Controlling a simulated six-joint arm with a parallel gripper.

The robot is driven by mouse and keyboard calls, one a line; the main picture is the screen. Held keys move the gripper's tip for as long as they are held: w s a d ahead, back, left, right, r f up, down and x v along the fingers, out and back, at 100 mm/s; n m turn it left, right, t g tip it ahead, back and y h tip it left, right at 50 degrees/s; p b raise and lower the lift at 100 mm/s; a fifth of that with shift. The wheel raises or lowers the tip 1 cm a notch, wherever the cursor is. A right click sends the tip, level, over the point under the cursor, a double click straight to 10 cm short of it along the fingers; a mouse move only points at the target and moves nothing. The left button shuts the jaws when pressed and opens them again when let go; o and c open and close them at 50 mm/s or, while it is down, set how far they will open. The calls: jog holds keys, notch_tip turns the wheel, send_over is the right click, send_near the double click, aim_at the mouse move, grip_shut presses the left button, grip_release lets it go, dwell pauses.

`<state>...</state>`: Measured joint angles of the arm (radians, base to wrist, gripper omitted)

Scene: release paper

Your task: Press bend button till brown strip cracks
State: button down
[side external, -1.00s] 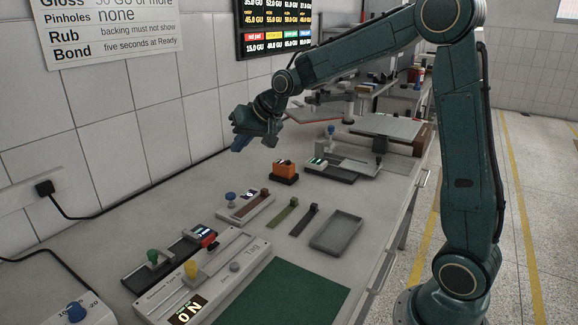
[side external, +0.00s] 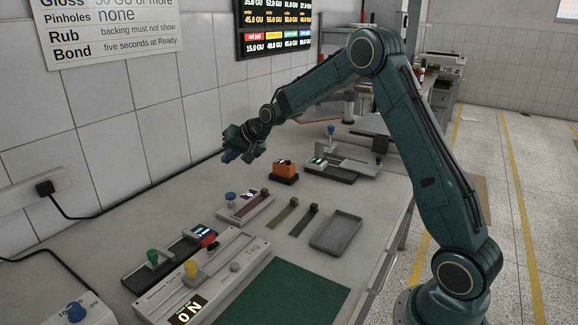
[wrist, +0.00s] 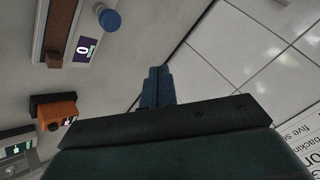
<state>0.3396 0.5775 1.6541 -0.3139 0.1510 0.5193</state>
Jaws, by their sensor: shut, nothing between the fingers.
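The bend device is a pale, narrow unit (side external: 236,216) on the bench, with a small display reading 0. A blue button (side external: 231,198) stands at its left end, and it also shows at the top of the wrist view (wrist: 109,19). A small brown piece (side external: 264,193) sits at the other end and also shows in the wrist view (wrist: 54,60); I cannot make out a crack. My gripper (side external: 230,157) is shut and empty, above and behind the button, apart from it. Its blue fingers (wrist: 156,75) are together in the wrist view.
An orange device (side external: 284,170) stands behind the bend unit. A green strip (side external: 283,214) and a dark strip (side external: 304,218) lie to its right, beside a grey tray (side external: 337,232). A tiled wall borders the left.

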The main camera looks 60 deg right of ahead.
aim_at(229, 194)
jog(key=shift+f, duration=0.1)
jog(key=shift+f, duration=4.35)
jog(key=shift+f, duration=1.4)
dwell(0.8)
jog(key=shift+r, duration=1.4)
jog(key=shift+r, duration=0.15)
